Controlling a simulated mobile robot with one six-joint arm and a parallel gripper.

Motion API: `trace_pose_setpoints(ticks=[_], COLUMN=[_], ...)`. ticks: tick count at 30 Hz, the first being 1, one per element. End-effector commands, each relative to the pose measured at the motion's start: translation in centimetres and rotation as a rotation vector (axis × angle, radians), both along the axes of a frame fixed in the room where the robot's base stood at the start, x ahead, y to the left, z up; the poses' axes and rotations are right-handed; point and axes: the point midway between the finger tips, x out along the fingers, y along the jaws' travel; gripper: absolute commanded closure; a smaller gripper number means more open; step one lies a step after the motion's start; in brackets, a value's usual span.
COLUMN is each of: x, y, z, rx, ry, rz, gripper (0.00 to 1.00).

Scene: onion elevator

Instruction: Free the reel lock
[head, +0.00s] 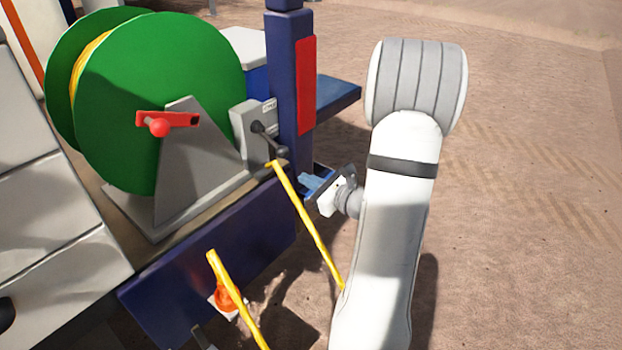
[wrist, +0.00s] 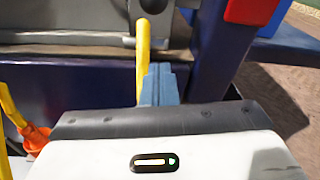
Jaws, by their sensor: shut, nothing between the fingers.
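The green reel (head: 165,90) stands in a grey bracket (head: 205,165) at the left of the head view. A red lever (head: 185,119) with a red knob sits on the reel's near face, lying roughly level. A grey box (head: 252,130) with a small label and a dark lever (head: 268,137) is right of the bracket. Which one is the reel lock I cannot tell for certain. My gripper (head: 308,184) is shut and empty, below and right of the dark lever and apart from it. Its blue fingers (wrist: 160,80) are together in the wrist view, beside a yellow line (wrist: 143,55).
The yellow line (head: 305,225) slants down from near the dark lever toward my arm. Another yellow piece (head: 235,295) rises from an orange fitting (head: 228,297). A dark blue post (head: 290,90) with a red panel (head: 307,85) stands behind my gripper. Bare ground is open at right.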

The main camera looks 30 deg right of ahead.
Motion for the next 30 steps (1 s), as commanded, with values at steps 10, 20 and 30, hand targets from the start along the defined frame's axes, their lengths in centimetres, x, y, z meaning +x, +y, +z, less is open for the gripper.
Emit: trace_pose_setpoints(ticks=[10,20,30], x=[6.8,5.5,5.4], y=[2.1,2.3,2.3], z=[-0.4,3.0,3.1], rx=[-0.001,0.000,0.000], ry=[-0.001,0.001,0.001], rz=[0.003,-0.002,-0.002], gripper=[1.00,1.00,1.00])
